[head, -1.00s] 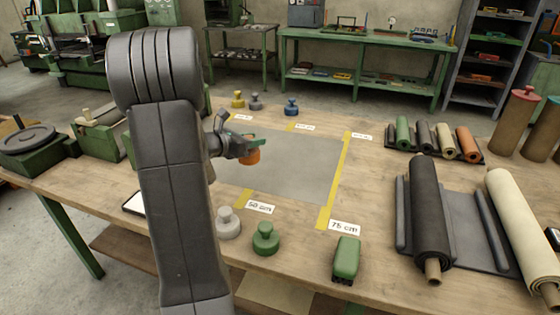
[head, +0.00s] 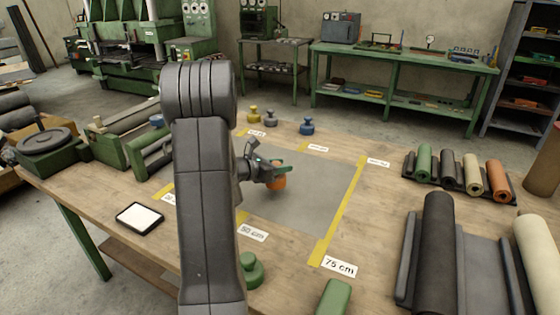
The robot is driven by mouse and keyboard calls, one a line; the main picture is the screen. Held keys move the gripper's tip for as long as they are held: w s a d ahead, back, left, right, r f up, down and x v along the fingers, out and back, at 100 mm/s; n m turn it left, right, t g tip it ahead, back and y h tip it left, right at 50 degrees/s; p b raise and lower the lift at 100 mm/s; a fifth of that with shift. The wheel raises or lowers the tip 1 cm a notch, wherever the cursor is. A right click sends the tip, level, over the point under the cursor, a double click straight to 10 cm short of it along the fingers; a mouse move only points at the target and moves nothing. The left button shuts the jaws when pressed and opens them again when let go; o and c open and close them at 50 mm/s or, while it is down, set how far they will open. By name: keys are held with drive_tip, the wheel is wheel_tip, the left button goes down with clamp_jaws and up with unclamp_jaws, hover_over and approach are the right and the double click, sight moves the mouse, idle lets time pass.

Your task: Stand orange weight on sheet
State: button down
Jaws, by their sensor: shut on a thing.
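The orange weight (head: 279,182) is in my gripper (head: 272,171), over the left part of the grey sheet (head: 308,200). My gripper is shut on the weight, and its fingers hide the weight's upper part. I cannot tell whether the weight's base touches the sheet or hangs just above it. The sheet lies flat on the wooden table, with yellow tape strips (head: 342,212) near it. My arm hides the sheet's left part.
A green weight (head: 250,270) stands in front of the sheet. Yellow (head: 254,114), grey (head: 270,117) and blue (head: 307,125) weights stand behind it. A green block (head: 333,299) is at the front edge. Dark rolls (head: 436,245) lie at right. A white-faced tablet (head: 139,217) lies at left.

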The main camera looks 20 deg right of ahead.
sight(280, 176)
drive_tip(key=shift+f, duration=1.75)
drive_tip(key=shift+f+b, duration=0.2)
drive_tip(key=shift+b, duration=0.15)
drive_tip(key=c, duration=1)
unclamp_jaws()
drive_tip(key=shift+r+p, duration=0.25)
drive_tip(key=shift+p, duration=0.05)
drive_tip(key=v, duration=1.2)
drive_tip(key=shift+s+f, duration=0.1)
